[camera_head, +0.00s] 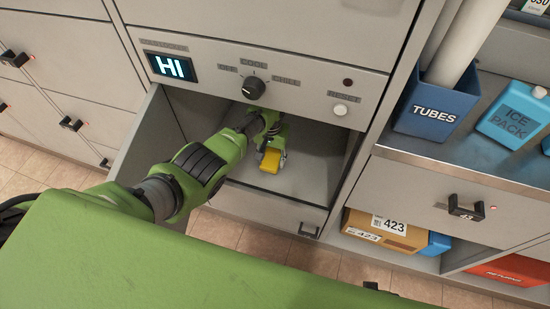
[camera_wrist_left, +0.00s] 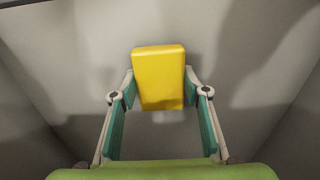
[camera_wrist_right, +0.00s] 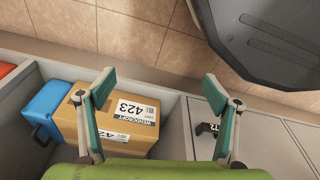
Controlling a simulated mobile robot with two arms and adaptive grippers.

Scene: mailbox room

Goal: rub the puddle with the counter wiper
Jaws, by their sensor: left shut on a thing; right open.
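My left gripper (camera_head: 270,148) reaches into an open grey compartment (camera_head: 310,175) below a control panel. It is shut on a yellow block (camera_head: 270,160), which looks like the counter wiper. In the left wrist view the yellow block (camera_wrist_left: 159,78) sits between the fingertips (camera_wrist_left: 159,92), over a grey surface. Whether it touches that surface is unclear. Darker patches (camera_wrist_left: 60,50) show on the surface there; I cannot tell puddle from shadow. My right gripper (camera_wrist_right: 158,88) is open and empty, above a lower bay with a cardboard box (camera_wrist_right: 118,118).
The panel has a lit HI display (camera_head: 169,68), a black knob (camera_head: 253,87) and a white button (camera_head: 339,110). Compartment walls stand close on both sides of my left arm. A blue TUBES holder (camera_head: 433,108) and an ice pack (camera_head: 514,115) stand on the right counter.

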